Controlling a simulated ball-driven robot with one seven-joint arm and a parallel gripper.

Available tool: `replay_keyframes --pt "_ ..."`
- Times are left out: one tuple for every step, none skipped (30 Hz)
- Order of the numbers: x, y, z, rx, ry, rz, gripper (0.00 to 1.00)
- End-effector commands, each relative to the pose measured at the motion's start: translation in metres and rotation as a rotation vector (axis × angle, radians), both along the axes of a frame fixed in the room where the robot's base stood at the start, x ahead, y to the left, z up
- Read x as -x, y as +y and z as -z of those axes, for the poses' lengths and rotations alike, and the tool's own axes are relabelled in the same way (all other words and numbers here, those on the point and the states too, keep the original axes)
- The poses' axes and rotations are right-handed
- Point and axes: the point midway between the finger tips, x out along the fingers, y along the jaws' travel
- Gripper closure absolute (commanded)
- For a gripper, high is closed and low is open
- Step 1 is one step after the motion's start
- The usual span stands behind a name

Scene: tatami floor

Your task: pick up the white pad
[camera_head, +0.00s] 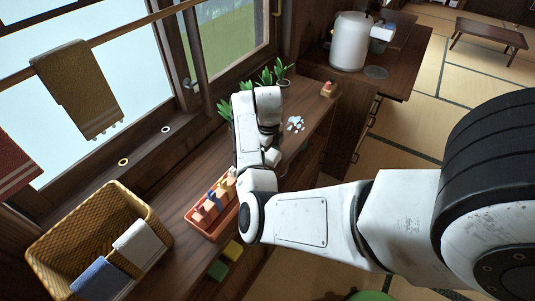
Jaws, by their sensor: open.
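My gripper (270,146) is at the end of my folded white arm, low over the wooden counter, pointing down. Its fingers are small and partly hidden by my arm, and I see nothing held in it. A small white block-like shape shows just below it; I cannot tell whether it is the white pad or part of my gripper. No other thing is clearly the white pad.
A reddish tray (207,232) of bottles is beside my elbow. Potted plants (282,76) stand behind my wrist. A pile of small pale pieces (296,124) lies right of it. A white pot (348,42) stands farther back.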

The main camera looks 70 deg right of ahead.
Motion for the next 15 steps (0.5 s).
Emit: replay_keyframes --pt "0.0001 0.0 0.0026 0.0 0.0 0.0 0.08" --pt "0.0 -0.0001 0.0034 0.0 -0.001 0.001 0.08" --pt "-0.0001 -0.0002 0.0041 0.001 -0.001 0.001 0.08" --pt "-0.0001 -0.0002 0.0042 0.001 -0.002 0.001 0.08" --pt "-0.0002 -0.0003 0.0042 0.001 -0.002 0.001 0.08" --pt "-0.0002 -0.0004 0.0042 0.001 -0.002 0.001 0.08" --pt "-0.0001 -0.0003 0.0042 0.001 -0.002 0.001 0.08" --pt "-0.0001 -0.0002 0.0041 0.001 -0.001 0.001 0.08" --pt "-0.0001 -0.0002 0.0041 0.001 -0.001 0.001 0.1" --pt "-0.0001 -0.0002 0.0041 0.001 -0.001 0.001 0.13" --pt "0.0 -0.0002 0.004 0.001 -0.001 0.001 0.16" --pt "0.0 -0.0002 0.004 0.001 -0.001 0.001 0.2" --pt "0.0 -0.0002 0.004 0.001 -0.001 0.001 0.23" --pt "0.0 -0.0002 0.0039 0.001 -0.001 0.001 0.26" --pt "0.0 -0.0002 0.0039 0.001 -0.001 0.001 0.3"
